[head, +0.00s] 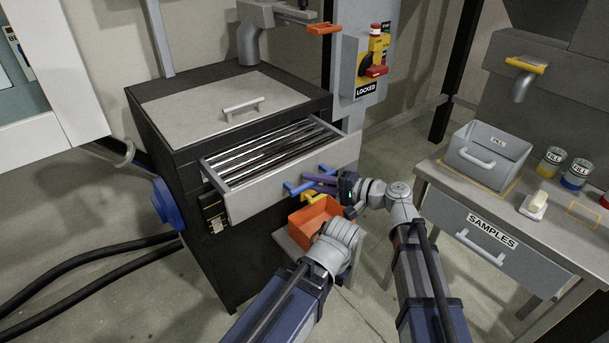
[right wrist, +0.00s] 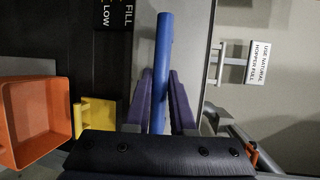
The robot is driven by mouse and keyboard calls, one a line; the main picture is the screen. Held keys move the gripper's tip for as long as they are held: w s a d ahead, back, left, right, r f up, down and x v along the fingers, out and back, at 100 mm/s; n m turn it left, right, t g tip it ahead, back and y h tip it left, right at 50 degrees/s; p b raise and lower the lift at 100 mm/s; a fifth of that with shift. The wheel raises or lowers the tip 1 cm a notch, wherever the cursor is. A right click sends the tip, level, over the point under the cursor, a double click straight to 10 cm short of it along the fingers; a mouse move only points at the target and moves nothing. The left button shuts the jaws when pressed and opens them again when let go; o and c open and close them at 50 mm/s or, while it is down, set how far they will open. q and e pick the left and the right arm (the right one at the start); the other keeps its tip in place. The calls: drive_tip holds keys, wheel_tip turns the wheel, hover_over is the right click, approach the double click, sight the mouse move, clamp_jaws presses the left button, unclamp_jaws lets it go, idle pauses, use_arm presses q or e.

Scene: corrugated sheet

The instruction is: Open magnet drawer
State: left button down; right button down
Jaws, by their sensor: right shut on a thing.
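The magnet drawer (head: 255,192) sticks out of the front of a black machine, with several shiny metal rods (head: 265,155) showing inside. Its blue bar handle (head: 293,189) is on the front panel. My right gripper (head: 318,182) is at the handle, its purple fingers closed around it. In the right wrist view the blue handle (right wrist: 163,55) stands between the two fingers of the gripper (right wrist: 160,105). My left arm comes in at the bottom centre; its fingers cannot be seen.
An orange bin (head: 312,220) sits on a small stand below the drawer, with a yellow part (head: 311,197) just above it. At right a bench holds a grey FILL bin (head: 490,158) and jars (head: 576,174). Black hoses (head: 80,262) lie on the left floor. A red-and-yellow lock switch (head: 373,65) is behind.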

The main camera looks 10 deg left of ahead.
drive_tip(key=shift+s+d, duration=0.3)
drive_tip(key=shift+d, duration=0.05)
drive_tip(key=c, duration=0.8)
unclamp_jaws()
drive_tip(key=shift+o, duration=0.2)
drive_tip(key=p+v, duration=0.1)
drive_tip(key=v, duration=0.6)
drive_tip(key=shift+d, duration=0.4)
